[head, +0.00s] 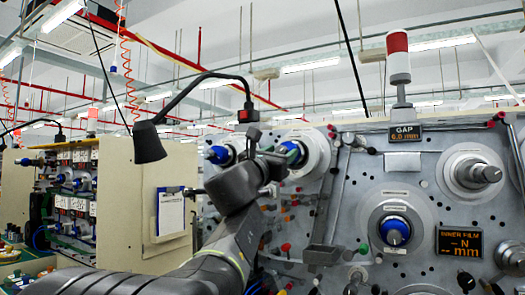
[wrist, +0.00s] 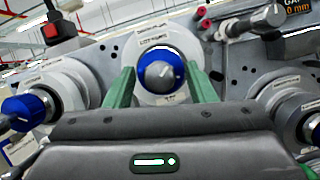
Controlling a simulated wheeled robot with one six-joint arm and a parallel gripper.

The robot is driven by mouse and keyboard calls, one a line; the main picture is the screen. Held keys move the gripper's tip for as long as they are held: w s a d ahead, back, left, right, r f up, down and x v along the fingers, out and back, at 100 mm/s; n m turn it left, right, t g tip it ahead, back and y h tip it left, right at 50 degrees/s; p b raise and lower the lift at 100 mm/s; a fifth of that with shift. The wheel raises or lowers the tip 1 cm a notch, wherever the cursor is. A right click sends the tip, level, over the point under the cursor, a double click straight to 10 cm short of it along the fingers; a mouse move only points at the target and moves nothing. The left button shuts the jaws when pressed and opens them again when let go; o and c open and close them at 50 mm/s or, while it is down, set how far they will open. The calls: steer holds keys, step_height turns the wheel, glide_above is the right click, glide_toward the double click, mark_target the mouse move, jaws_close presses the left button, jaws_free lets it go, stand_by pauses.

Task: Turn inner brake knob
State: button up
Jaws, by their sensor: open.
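A blue knob with a silver face (wrist: 160,72) sits on a round pale plate (wrist: 150,45) in the middle of the wrist view. My gripper (wrist: 158,76) is open, with one green finger on each side of this knob. Gaps show between the fingers and the knob, and I cannot tell the depth between them. Labels near the knobs are too small to read, so I cannot tell which is the inner brake knob.
Another blue knob (wrist: 25,108) is at the left. A blue knob (head: 395,231) sits beside the INNER FILM display (head: 460,243). A grey spindle (head: 478,174) sticks out at the right. A black lamp (head: 149,143) hangs left of my arm.

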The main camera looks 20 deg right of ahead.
steer(key=shift+c, duration=0.4)
steer(key=c, duration=0.9)
steer(key=shift+m+g, duration=0.3)
steer(key=shift+m, duration=0.2)
steer(key=shift+w+a+m+g+h+b, duration=0.15)
steer(key=shift+m+g, duration=0.5)
steer(key=shift+m, duration=0.8)
steer(key=shift+s+d+m+g+h+b, duration=0.15)
steer(key=shift+m+g, duration=0.55)
steer(key=shift+m, duration=0.7)
steer(key=shift+w+a+m+g+h+b, duration=0.2)
steer(key=shift+m+g, duration=0.45)
steer(key=shift+m, duration=0.8)
steer(key=shift+s+d, duration=0.1)
steer(key=o, duration=1)
